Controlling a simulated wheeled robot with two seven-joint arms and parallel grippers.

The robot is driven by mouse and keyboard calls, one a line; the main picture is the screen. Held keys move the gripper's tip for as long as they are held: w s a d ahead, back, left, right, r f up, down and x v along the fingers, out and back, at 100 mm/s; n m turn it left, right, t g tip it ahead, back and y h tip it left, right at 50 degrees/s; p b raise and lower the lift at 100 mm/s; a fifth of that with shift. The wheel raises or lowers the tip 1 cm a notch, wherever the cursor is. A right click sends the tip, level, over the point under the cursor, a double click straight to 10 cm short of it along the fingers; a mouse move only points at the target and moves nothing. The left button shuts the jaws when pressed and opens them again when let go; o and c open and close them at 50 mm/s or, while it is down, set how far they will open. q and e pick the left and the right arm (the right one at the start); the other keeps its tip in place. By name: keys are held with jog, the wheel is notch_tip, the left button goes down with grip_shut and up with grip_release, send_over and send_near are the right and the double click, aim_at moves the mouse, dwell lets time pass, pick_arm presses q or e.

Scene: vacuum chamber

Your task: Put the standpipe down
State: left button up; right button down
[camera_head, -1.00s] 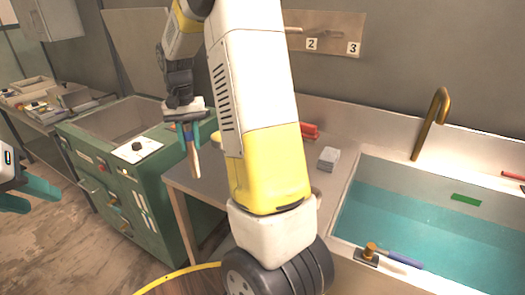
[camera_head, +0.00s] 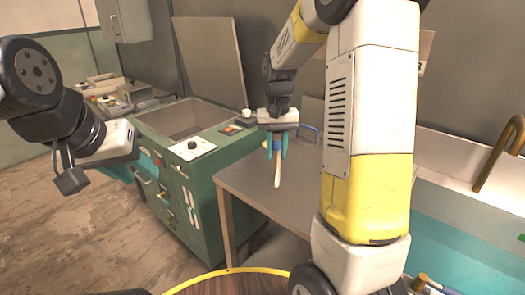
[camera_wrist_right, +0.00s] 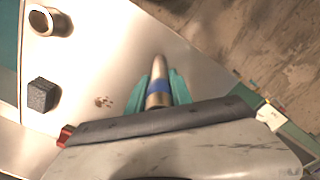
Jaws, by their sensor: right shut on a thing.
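The standpipe (camera_head: 277,172) is a slim pale pipe with a blue band. My right gripper (camera_head: 277,148) is shut on it and holds it roughly upright, with its lower end over the metal bench (camera_head: 245,190). Whether that end touches the bench cannot be told. In the right wrist view the pipe (camera_wrist_right: 158,98) sits between the teal fingers, with the bench top (camera_wrist_right: 105,60) beyond it. My left gripper (camera_head: 135,165) is at the left, in front of the green cabinet, away from the pipe. Its fingers are partly hidden, so its opening is unclear.
The green cabinet (camera_head: 205,185) with an open basin stands left of the bench. A dark block (camera_wrist_right: 42,95) and a round cup-like piece (camera_wrist_right: 45,20) are on the bench. A teal-water tank (camera_head: 450,250) lies at right. A yellow hose (camera_head: 215,276) curves below.

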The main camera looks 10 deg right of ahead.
jog(key=shift+w+a+f, duration=0.3)
jog(key=shift+w+f, duration=0.55)
jog(key=shift+f, duration=0.1)
jog(key=shift+w+a+f, duration=0.3)
jog(key=shift+w+f, duration=0.55)
jog(key=shift+f, duration=0.2)
jog(key=c, duration=1.1)
grip_release()
jog(key=shift+c, duration=0.2)
